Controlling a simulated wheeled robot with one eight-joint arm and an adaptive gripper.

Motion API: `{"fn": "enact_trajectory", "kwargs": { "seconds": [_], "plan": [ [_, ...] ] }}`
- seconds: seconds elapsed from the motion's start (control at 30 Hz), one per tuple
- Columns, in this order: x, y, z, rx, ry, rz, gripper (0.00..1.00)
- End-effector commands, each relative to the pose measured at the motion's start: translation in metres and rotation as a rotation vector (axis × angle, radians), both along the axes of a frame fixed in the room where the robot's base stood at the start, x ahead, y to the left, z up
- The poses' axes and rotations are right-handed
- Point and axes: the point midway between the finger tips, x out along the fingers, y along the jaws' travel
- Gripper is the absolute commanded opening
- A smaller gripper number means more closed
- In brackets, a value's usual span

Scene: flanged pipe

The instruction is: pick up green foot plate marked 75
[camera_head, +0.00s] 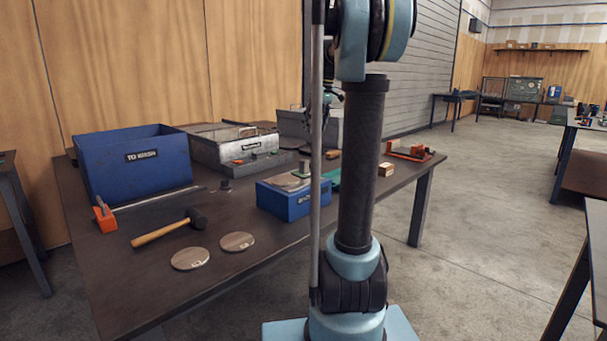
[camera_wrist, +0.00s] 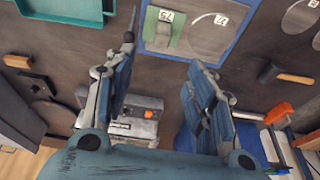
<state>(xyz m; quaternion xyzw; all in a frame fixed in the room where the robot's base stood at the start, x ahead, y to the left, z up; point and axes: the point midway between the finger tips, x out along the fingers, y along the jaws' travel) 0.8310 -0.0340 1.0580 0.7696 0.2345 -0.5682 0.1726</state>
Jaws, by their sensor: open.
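The green foot plate (camera_wrist: 161,38) shows at the top of the wrist view, with a white tag reading 75 upside down. It lies in or on the blue box (camera_wrist: 149,52), next to a grey disc (camera_wrist: 203,42) with its own tag. My gripper (camera_wrist: 163,52) is open and empty, its two fingers apart on either side below the plate in the picture. In the head view the blue box (camera_head: 283,204) stands near the table's front edge, with a small greenish upright piece on it. There my gripper is mostly hidden behind my arm.
On the table (camera_head: 130,285) are a large blue bin (camera_head: 135,165), a grey metal box (camera_head: 215,150), a hammer (camera_head: 168,232) and two loose discs (camera_head: 190,258). An orange tool (camera_head: 408,152) lies at the right end. The front left of the table has free room.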

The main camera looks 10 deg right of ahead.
Motion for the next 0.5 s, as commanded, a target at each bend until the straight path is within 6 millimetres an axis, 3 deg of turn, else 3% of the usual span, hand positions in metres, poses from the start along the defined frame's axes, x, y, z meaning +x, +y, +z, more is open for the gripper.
{"fn": "enact_trajectory", "kwargs": {
  "seconds": [0.5],
  "plan": [
    [0.021,0.014,-0.082,0.0,0.0,0.001,0.5]
  ]
}}
